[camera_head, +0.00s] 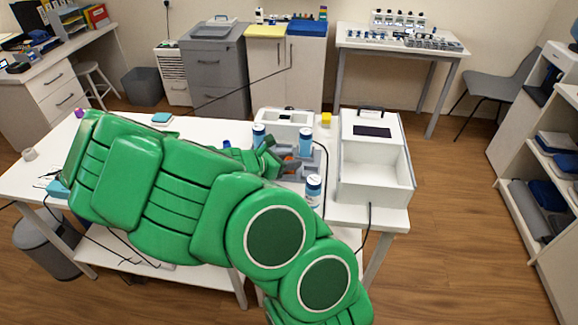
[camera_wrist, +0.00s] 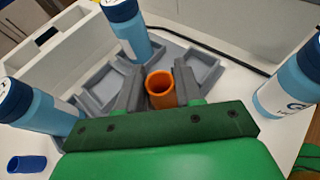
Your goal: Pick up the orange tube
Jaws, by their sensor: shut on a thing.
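The orange tube (camera_wrist: 161,88) stands upright with its open top facing the camera in the wrist view. My gripper (camera_wrist: 160,90) has its two grey fingers on either side of the tube, shut on it. The tube is over or in a grey tray with compartments (camera_wrist: 205,66); whether its lower end touches the tray is hidden. In the head view a small orange patch of the tube (camera_head: 288,157) shows by my gripper (camera_head: 280,160), and my green arm covers much of the table.
Blue bottles with dark caps stand close around the tray: one behind (camera_wrist: 128,32), one at left (camera_wrist: 35,105), one at right (camera_wrist: 290,82). A small blue cap (camera_wrist: 27,163) lies at lower left. A white open box (camera_head: 375,175) stands right of the tray.

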